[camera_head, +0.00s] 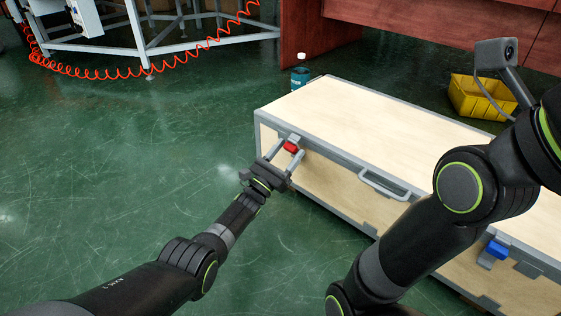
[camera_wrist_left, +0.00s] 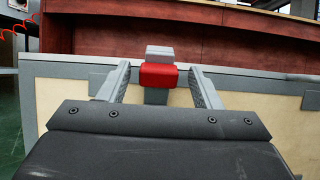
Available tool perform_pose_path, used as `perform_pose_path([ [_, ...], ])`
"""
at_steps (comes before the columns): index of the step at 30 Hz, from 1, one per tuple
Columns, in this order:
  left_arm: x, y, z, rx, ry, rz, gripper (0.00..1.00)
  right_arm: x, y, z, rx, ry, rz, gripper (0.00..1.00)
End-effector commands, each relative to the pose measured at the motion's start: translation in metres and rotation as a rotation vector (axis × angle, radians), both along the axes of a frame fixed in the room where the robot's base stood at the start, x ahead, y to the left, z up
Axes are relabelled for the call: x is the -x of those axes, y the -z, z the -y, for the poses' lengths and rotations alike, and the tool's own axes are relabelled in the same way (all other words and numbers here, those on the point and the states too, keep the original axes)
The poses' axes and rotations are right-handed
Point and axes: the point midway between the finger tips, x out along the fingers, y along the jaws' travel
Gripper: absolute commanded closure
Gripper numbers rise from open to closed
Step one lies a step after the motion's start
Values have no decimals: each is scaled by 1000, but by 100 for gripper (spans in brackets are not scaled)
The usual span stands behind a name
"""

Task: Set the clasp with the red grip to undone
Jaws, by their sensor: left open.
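The clasp with the red grip (camera_head: 291,147) is on the front of a wooden case (camera_head: 380,110) with grey metal edges, near its left end. In the left wrist view the red grip (camera_wrist_left: 158,75) shows with a grey metal part above it and a grey plate below. My left gripper (camera_head: 288,155) is open, with its two fingers on either side of the red grip. In the wrist view (camera_wrist_left: 160,85) there are gaps between the fingers and the grip. My right arm crosses the right side of the head view; its gripper is out of frame.
A second clasp with a blue grip (camera_head: 497,249) is at the right on the case front. A grey handle (camera_head: 384,185) sits between the clasps. A bottle (camera_head: 300,74) and a yellow bin (camera_head: 482,97) stand behind the case. Green floor at the left is clear.

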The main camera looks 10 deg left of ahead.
Motion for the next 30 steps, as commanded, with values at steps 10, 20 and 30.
perform_pose_path([
  [10,41,25,-31,-2,-2,-6,42,2,-30,-1,0,0,7,64],
  [20,97,65,-70,-1,0,-4,42,2,-46,-1,1,0,8,64],
  [30,123,83,-88,-1,1,-2,42,0,-46,-1,1,3,-5,64],
])
